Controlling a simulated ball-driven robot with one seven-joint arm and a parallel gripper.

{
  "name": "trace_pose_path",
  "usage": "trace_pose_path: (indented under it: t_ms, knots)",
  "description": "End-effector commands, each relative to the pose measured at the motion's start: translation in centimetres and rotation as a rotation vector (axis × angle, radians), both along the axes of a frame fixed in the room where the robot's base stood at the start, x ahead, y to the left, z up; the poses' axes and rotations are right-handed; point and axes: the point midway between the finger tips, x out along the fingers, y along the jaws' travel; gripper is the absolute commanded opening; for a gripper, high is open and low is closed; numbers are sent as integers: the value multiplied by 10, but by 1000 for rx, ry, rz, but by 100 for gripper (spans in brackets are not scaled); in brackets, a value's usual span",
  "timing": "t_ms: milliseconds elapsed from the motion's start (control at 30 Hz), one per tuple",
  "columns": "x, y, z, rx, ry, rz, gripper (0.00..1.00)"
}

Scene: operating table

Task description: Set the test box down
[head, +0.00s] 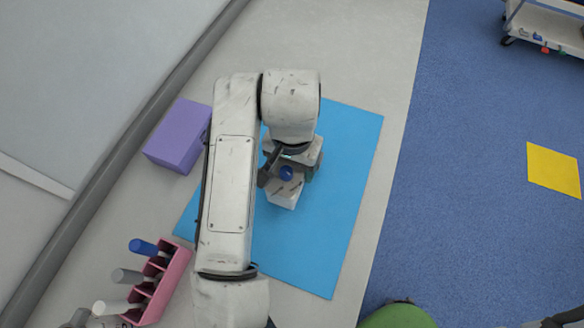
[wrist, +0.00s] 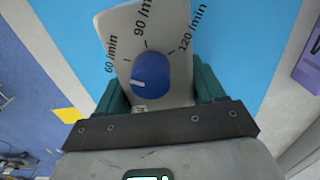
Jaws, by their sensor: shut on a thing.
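The test box (wrist: 118,31) is a pale grey box with a blue dial and the marks 60, 90 and 120 /min. My gripper (wrist: 150,95) is shut on it, with a dark green finger at each side of the box. In the head view the box (head: 285,194) shows below my gripper (head: 287,172), partly hidden by it, over the blue mat (head: 345,180). I cannot tell whether the box touches the mat. The blue mat also fills much of the background in the wrist view (wrist: 235,45).
A purple box (head: 178,137) stands left of the mat on the grey table (head: 375,40). A pink rack (head: 165,290) with several handled tools is at the lower left. A yellow square (head: 553,169) lies on the blue floor. A white cart (head: 550,20) stands at the top right.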

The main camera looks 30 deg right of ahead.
Motion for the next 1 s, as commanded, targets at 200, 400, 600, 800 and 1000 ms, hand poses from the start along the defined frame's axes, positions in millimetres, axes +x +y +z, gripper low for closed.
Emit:
trace_pose_path:
  t_ms: [200, 400, 600, 800, 1000]
  knots:
    - [1, 0, -28, -2, 2, 2, 23]
    - [1, 0, -31, -2, -1, 0, 23]
    - [1, 0, -35, -1, 0, 0, 23]
    - [1, 0, -34, -1, 0, 0, 86]
    - [1, 0, -34, -1, 0, 0, 94]
